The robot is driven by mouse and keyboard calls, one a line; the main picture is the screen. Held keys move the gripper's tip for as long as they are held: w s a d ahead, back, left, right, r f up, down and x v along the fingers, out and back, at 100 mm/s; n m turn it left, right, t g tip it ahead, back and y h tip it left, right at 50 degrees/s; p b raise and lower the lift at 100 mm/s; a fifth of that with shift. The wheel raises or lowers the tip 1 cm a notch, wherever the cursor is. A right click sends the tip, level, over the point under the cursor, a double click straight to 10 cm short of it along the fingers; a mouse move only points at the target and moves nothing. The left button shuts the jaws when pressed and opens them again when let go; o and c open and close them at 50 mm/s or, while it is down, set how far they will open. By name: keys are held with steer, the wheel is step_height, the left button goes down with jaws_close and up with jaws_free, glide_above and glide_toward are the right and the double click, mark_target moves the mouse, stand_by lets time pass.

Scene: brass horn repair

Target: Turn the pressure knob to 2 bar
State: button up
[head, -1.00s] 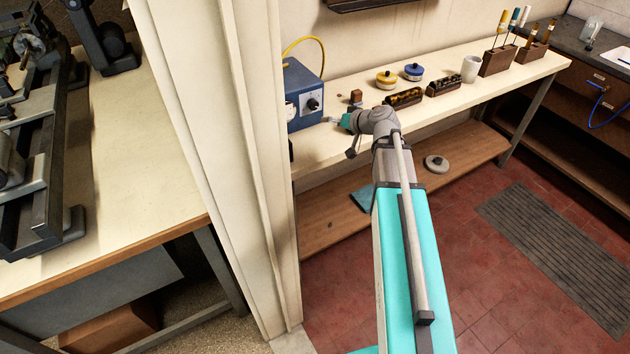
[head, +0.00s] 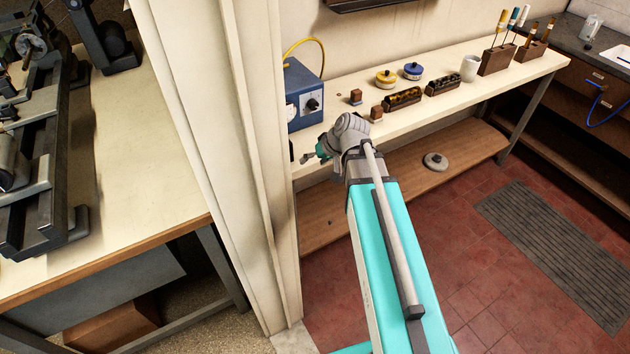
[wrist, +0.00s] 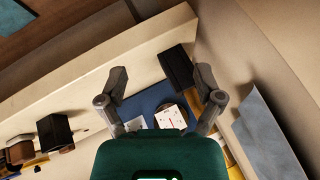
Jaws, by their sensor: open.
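The blue pressure box (head: 304,82) stands at the left end of the cream bench, beside the wall post. Its black knob (head: 313,104) sits on a pale scale plate on the front face, with a round gauge (head: 291,112) to its left. My gripper (head: 310,157) is at the bench's front edge, below and in front of the box, apart from the knob. In the wrist view, my gripper (wrist: 160,76) has its two fingers spread with nothing held. The blue box (wrist: 148,101) and its white gauge face (wrist: 172,118) show beyond them. I cannot make out the knob or its setting there.
A yellow hose (head: 304,40) rises behind the box. Two small brown blocks (head: 356,97), yellow and blue tins (head: 386,78), and dark racks (head: 403,97) stand to the right. The cream post (head: 215,120) is close on the left. A dark block (wrist: 177,68) shows near the fingers.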

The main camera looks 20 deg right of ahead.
steer(key=s+a+f+g+h+p, duration=0.1)
steer(key=s+g+h, duration=0.2)
steer(key=s, duration=0.4)
steer(key=shift+s+a, duration=0.15)
steer(key=shift+a, duration=0.15)
steer(key=shift+f, duration=0.15)
steer(key=s+h, duration=0.1)
steer(key=s, duration=0.1)
steer(key=s+g+h, duration=0.1)
steer(key=s, duration=0.1)
steer(key=shift+s+d+f+m, duration=0.1)
steer(key=shift+f+m, duration=0.1)
steer(key=shift+m, duration=0.1)
steer(key=shift+c, duration=0.2)
stand_by(0.9)
